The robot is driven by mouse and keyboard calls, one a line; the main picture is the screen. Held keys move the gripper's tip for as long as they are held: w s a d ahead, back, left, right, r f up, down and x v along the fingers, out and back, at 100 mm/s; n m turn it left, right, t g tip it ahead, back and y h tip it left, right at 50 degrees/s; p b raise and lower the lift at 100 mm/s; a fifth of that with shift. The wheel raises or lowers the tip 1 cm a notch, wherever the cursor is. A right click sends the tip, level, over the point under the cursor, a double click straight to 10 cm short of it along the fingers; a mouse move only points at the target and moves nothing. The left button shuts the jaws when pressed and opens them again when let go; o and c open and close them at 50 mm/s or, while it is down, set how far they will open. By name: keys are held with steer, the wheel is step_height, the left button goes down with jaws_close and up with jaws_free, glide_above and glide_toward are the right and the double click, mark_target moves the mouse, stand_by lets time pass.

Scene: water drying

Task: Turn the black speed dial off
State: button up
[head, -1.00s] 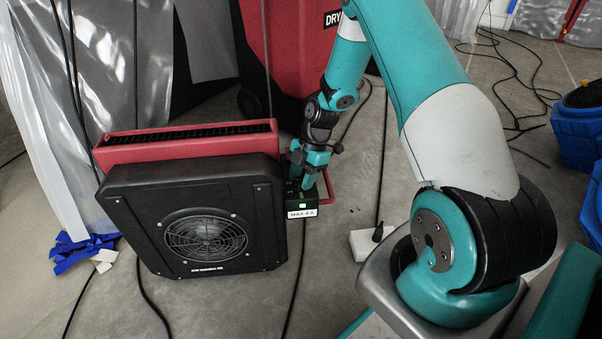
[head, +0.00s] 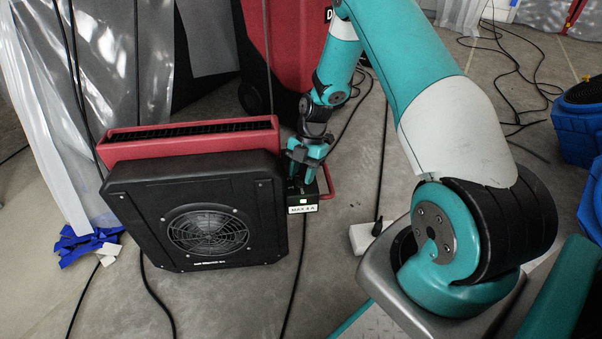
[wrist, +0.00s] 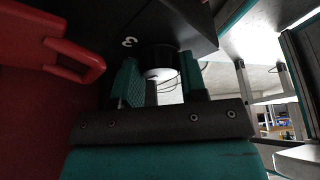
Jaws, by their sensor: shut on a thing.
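The black speed dial (wrist: 158,58) shows in the wrist view as a round knob on a dark panel (wrist: 175,25), with a white "3" printed beside it. My gripper (wrist: 160,75) is shut on the dial, one teal finger on each side. In the head view my gripper (head: 307,158) points down at the small black control box (head: 302,196) on the right side of the fan unit (head: 205,220). The box has a "MAX 4 A" label and a small green light. The dial itself is hidden by the gripper in the head view.
A red handle (wrist: 75,60) stands close left of my gripper in the wrist view. A large red dryer (head: 285,50) stands behind. Black cables run over the floor. A white block (head: 362,238) lies to the right, and blue tubs (head: 575,130) stand at the far right.

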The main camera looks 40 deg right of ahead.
steer(key=o, duration=0.9)
steer(key=shift+s+d, duration=0.15)
steer(key=shift+d, duration=0.05)
steer(key=shift+a, duration=0.1)
steer(key=shift+p+v, duration=2.85)
steer(key=shift+v, duration=5.9)
steer(key=shift+f, duration=0.1)
steer(key=shift+c, duration=0.4)
